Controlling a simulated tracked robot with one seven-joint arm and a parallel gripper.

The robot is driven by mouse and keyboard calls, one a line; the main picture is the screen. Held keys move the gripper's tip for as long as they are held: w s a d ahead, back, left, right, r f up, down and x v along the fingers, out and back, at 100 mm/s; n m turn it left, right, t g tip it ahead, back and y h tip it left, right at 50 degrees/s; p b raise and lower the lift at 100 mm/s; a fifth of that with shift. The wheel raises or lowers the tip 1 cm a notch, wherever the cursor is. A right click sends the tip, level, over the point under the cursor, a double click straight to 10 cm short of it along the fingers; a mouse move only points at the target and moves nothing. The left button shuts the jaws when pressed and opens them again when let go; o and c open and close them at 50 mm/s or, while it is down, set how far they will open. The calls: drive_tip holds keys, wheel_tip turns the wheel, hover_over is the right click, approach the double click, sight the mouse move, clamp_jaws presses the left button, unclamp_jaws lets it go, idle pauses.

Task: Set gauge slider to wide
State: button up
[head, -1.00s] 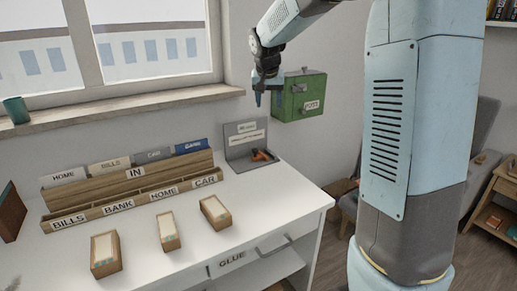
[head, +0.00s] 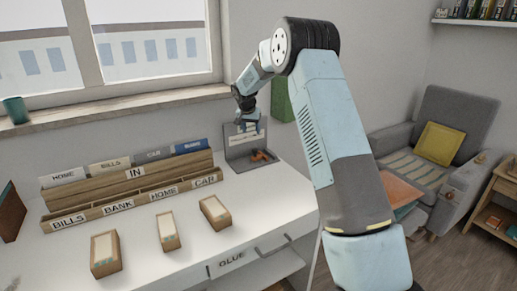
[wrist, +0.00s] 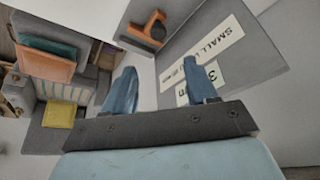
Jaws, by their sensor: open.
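The gauge is a grey upright panel (head: 238,153) with a base at the back right of the desk. Its white labels are partly covered by my gripper in the head view. An orange slider-like handle with a dark part (head: 261,155) sits at the base; it also shows at the top of the wrist view (wrist: 150,24). In the wrist view a label (wrist: 225,42) starts with "SMALL", and the rest is cut or hidden. My gripper (head: 248,127) is open and empty, in front of the panel's upper part and above the orange handle, apart from the handle.
A green post box (head: 282,100) hangs on the wall just behind my arm. A wooden letter sorter (head: 130,188) stands left of the gauge, with small wooden boxes (head: 215,213) in front. An armchair (head: 440,140) stands beyond the desk.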

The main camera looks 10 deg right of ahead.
sight(255, 149)
drive_tip(key=x, duration=1.3)
drive_tip(key=shift+w+d+f, duration=0.1)
drive_tip(key=shift+f, duration=0.15)
drive_tip(key=shift+c, duration=0.4)
clamp_jaws()
